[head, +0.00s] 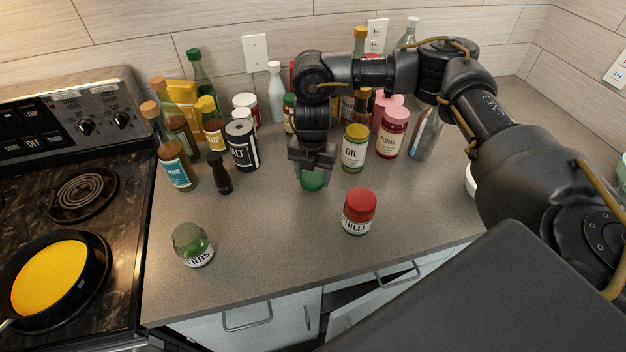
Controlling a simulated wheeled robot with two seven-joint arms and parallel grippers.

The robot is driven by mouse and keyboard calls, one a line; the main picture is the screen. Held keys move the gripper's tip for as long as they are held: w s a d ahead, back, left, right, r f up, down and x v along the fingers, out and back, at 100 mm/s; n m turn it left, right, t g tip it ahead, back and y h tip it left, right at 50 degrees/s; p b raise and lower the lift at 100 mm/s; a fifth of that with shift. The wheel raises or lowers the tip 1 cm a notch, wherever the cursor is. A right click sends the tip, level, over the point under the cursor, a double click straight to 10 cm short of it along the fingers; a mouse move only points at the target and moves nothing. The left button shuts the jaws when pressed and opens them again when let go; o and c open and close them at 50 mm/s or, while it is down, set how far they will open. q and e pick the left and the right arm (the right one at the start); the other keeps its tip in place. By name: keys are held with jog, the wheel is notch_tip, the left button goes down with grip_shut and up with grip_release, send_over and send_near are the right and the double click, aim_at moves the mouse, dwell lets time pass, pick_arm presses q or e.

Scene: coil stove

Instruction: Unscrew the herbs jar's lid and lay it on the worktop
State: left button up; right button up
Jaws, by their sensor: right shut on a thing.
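The herbs jar (193,246) stands upright near the front left of the worktop (275,235). It is clear glass with green contents and a white label, and no lid shows on its top. My right gripper (312,169) points down over the middle of the worktop, to the right of and behind the jar. It is shut on a round green lid (313,181), partly hidden by the fingers. I cannot tell whether the lid touches the worktop. My left gripper is out of view.
A red-lidded chilli jar (358,213) stands right of the lid. An oil jar (354,149), a salt tin (242,146), a dark pepper mill (219,173) and several bottles crowd behind. The stove with a pan (98,268) is at left. The worktop between the herbs and chilli jars is clear.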

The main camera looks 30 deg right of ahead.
aim_at(313, 177)
notch_tip(313, 177, down, 3)
jog(key=shift+r, duration=0.15)
jog(key=shift+s, duration=0.1)
jog(key=o, duration=1.1)
jog(key=shift+r, duration=0.25)
notch_tip(313, 177, up, 12)
jog(key=shift+f+b, duration=0.2)
jog(key=shift+b, duration=0.25)
